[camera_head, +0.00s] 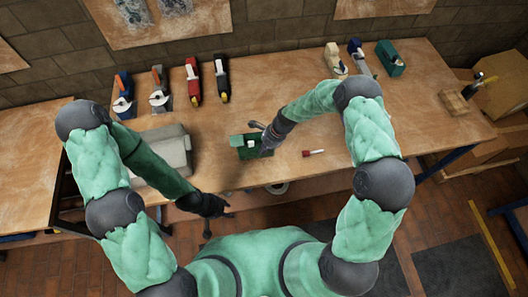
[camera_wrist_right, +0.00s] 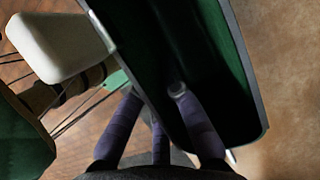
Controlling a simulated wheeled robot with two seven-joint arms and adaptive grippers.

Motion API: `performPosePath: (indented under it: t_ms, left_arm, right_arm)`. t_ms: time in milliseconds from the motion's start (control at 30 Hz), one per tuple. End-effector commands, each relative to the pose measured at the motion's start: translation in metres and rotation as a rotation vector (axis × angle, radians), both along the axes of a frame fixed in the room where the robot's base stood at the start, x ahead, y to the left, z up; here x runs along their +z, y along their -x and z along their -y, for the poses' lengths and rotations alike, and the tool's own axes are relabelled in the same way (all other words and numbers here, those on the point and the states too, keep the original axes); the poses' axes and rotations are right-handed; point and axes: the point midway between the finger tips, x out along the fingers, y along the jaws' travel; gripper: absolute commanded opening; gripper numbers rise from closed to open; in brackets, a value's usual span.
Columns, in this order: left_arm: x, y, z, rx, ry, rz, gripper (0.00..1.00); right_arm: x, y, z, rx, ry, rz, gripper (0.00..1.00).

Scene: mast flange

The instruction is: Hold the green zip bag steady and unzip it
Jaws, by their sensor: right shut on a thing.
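The green zip bag (camera_head: 238,143) is a dark green, box-like thing near the front edge of the workbench, with a small white piece at its middle. In the right wrist view its dark open inside (camera_wrist_right: 190,60) and grey rim fill the upper right. My right gripper (camera_head: 266,133) reaches its right end from above. The purple-grey fingers (camera_wrist_right: 155,93) are shut on the bag's edge, one on each side; the exact contact is partly hidden. My left gripper (camera_head: 214,208) hangs in front of the bench, empty, its dark fingers spread, apart from the bag.
A grey case (camera_head: 165,150) stands left of the bag. A red marker (camera_head: 313,153) lies to its right. The bench (camera_head: 270,85) behind the bag is clear.

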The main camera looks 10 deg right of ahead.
Motion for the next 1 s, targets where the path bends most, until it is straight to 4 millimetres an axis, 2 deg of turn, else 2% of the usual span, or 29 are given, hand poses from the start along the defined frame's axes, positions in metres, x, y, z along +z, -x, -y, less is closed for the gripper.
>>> performPosePath:
  t_ms: [600,1000]
  left_arm:
    - [-0.037,0.0,0.0,0.0,0.0,0.0,0.35]
    - [-0.041,0.0,0.0,0.0,0.0,0.0,0.35]
  right_arm:
    - [-0.031,-0.032,0.0,-0.001,0.0,0.002,0.0]
    - [-0.033,-0.038,0.0,-0.001,0.0,0.002,0.0]
